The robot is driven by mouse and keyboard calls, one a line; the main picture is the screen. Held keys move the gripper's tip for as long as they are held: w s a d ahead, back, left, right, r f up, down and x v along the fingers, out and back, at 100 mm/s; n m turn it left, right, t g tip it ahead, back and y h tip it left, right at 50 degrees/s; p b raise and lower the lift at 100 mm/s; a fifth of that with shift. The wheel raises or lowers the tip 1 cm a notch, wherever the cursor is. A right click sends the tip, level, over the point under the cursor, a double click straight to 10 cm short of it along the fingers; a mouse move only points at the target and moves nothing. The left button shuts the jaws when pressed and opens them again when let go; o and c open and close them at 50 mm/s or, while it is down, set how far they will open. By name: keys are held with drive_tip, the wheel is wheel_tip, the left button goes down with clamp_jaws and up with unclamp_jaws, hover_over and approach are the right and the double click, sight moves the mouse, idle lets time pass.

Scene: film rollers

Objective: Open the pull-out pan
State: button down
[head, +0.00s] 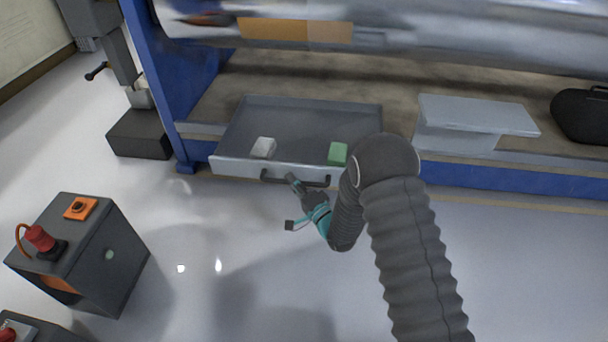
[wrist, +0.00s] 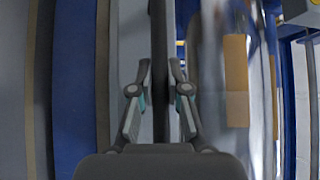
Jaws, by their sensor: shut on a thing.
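The pull-out pan (head: 300,112) is a shallow grey tray low in the machine, with a light front panel and a dark bar handle (head: 318,184). Its inside shows from above, and its front stands about level with the blue base edge or slightly past it. A white block (head: 263,147) and a green block (head: 338,153) lie in it. My gripper (head: 292,180) is at the handle, left of its middle, shut on it. In the wrist view the dark bar (wrist: 160,110) runs between the two fingers of my gripper (wrist: 160,72). The exact finger contact is hard to see.
A large shiny roller (head: 420,45) spans above the pan. A grey stepped block (head: 475,115) and a black case (head: 583,115) sit to the right. A dark control box with a red button (head: 95,250) stands at left. Floor before the pan is clear.

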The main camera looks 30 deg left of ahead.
drive_tip(key=shift+s, duration=0.1)
drive_tip(key=c, duration=1.1)
unclamp_jaws()
drive_tip(key=shift+c, duration=0.2)
drive_tip(key=v, duration=1.2)
drive_tip(key=shift+s, duration=0.1)
